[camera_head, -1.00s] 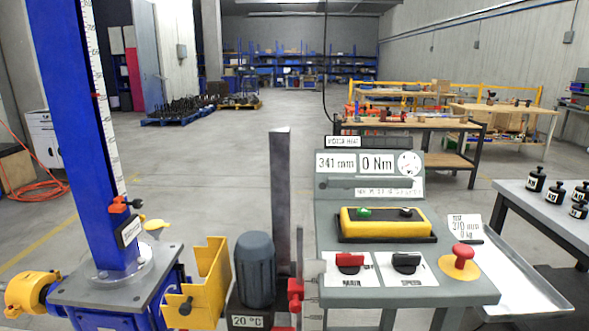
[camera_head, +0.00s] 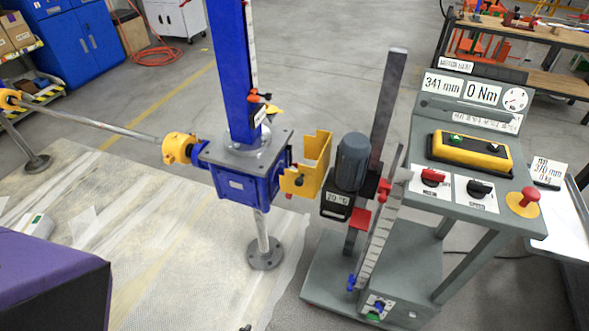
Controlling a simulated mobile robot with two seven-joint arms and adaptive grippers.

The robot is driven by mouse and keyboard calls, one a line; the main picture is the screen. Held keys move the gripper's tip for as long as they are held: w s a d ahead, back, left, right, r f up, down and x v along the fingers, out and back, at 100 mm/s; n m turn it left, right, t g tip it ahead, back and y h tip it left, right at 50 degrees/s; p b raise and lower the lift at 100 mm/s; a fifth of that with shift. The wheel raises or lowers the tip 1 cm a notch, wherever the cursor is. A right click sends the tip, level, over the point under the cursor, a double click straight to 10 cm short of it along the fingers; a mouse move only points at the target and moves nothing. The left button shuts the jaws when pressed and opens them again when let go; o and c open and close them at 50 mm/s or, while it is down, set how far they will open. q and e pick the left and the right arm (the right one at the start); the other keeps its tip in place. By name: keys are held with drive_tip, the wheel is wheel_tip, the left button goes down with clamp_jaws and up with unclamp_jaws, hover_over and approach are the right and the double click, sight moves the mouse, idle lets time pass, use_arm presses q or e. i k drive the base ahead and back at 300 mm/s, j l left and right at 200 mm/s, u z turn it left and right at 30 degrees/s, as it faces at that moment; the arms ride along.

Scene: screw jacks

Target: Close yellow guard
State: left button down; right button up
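The yellow guard (camera_head: 313,165) is an angular sheet-metal piece between the blue screw jack gearbox (camera_head: 237,176) and the grey motor (camera_head: 353,161). Its yellow walls stand up and its top looks open, with a gap toward the motor. A small dark knob shows on its near face. The motor carries a 20 °C label and sits on a red and grey stand beside the guard. Neither of my grippers shows in the head view. A purple and black block at the lower left is near the camera and I cannot tell what it is.
The grey control console (camera_head: 470,190) stands right of the motor, with a yellow button box (camera_head: 470,152), a red switch and a red emergency button (camera_head: 524,201). A shaft (camera_head: 90,125) runs left from the jack to a floor stand. Pale matting covers the floor at front left.

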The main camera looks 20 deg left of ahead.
sight(307, 182)
drive_tip(key=j, duration=0.7)
drive_tip(key=k+j, duration=0.15)
drive_tip(key=j, duration=0.55)
drive_tip(key=i+z, duration=0.05)
